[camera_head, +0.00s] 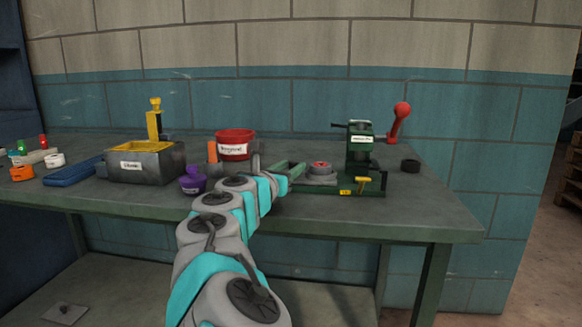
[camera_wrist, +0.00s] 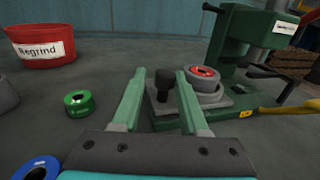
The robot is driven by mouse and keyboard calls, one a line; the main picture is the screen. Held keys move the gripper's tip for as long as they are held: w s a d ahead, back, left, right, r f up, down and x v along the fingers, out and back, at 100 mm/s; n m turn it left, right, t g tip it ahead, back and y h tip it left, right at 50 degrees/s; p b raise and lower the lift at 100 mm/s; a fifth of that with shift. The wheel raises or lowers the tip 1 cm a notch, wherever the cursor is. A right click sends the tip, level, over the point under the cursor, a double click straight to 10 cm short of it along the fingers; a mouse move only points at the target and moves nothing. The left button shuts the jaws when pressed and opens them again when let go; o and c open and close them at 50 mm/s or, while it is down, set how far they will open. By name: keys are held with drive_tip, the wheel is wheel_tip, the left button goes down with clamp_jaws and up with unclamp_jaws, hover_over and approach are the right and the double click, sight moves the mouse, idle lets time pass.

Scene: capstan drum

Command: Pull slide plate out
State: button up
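The slide plate is a grey plate (camera_wrist: 218,101) at the base of the green press (camera_wrist: 240,45) in the wrist view. A dark upright knob (camera_wrist: 164,82) stands at its near left end. A grey ring with a red top (camera_wrist: 203,75) sits on the plate. In the head view the press (camera_head: 360,150) is at the table's right, with the plate (camera_head: 322,181) on its left. My gripper (camera_wrist: 160,73) is open, its green fingers apart on either side of the knob as seen from the wrist. I cannot tell whether they touch it. In the head view my arm partly hides the gripper (camera_head: 288,172).
A red Regrind tub (camera_wrist: 42,42) stands at the back left in the wrist view. A green ring (camera_wrist: 80,102) and a blue ring (camera_wrist: 38,168) lie left of my gripper. A grey bin (camera_head: 146,163) stands farther left.

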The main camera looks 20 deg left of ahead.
drive_tip(key=s, duration=0.7)
drive_tip(key=shift+a, duration=0.15)
drive_tip(key=shift+r, duration=0.1)
